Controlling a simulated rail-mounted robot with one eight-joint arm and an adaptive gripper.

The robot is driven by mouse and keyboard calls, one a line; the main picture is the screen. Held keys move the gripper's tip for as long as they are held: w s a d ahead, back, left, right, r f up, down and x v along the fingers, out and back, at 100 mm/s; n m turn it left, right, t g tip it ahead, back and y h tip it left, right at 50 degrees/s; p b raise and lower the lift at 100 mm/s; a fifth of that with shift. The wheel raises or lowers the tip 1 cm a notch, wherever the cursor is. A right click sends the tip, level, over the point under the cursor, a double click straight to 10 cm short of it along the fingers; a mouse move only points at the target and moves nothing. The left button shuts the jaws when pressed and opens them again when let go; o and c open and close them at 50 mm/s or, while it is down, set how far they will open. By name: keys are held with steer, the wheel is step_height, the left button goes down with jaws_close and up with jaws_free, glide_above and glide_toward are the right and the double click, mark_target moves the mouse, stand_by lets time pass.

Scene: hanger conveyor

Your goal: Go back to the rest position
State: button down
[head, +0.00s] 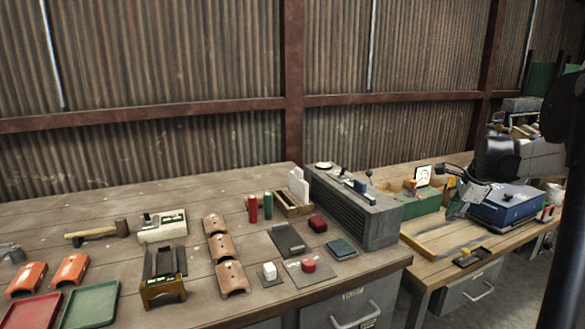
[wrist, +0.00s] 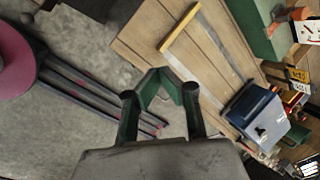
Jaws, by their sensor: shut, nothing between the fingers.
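My gripper (wrist: 160,78) shows in the wrist view with its dark fingers and green inner pads brought together. It is shut and nothing shows between the fingers. It points past the edge of a wooden bench, with grey floor below and to the left. In the head view a dark part of my arm fills the right edge.
The right bench holds a blue box (head: 505,207), also in the wrist view (wrist: 257,115), and a green box (head: 412,201). A grey slatted unit (head: 350,205) stands on the left bench among tools and trays. A pink disc (wrist: 14,55) lies left in the wrist view.

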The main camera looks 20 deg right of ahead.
steer(key=s+a+r+n+p, duration=0.15)
steer(key=a+n, duration=0.25)
steer(key=a, duration=0.5)
steer(key=s+a+r+n+t, duration=0.1)
steer(key=s+a+r+n, duration=0.2)
steer(key=a, duration=0.6)
steer(key=s+a+r+n, duration=0.2)
steer(key=a+n, duration=0.2)
steer(key=a, duration=0.5)
steer(key=s+a+f+n+t+p, duration=0.1)
steer(key=s+a+f+n, duration=0.1)
steer(key=s+a+n, duration=0.4)
steer(key=s+a+f+n+p, duration=0.1)
steer(key=s+a+f+n, duration=0.1)
steer(key=s+a+n, duration=0.4)
steer(key=s+a, duration=0.4)
steer(key=a, duration=0.1)
steer(key=shift+f+n+t, duration=0.3)
steer(key=shift+f+t, duration=0.1)
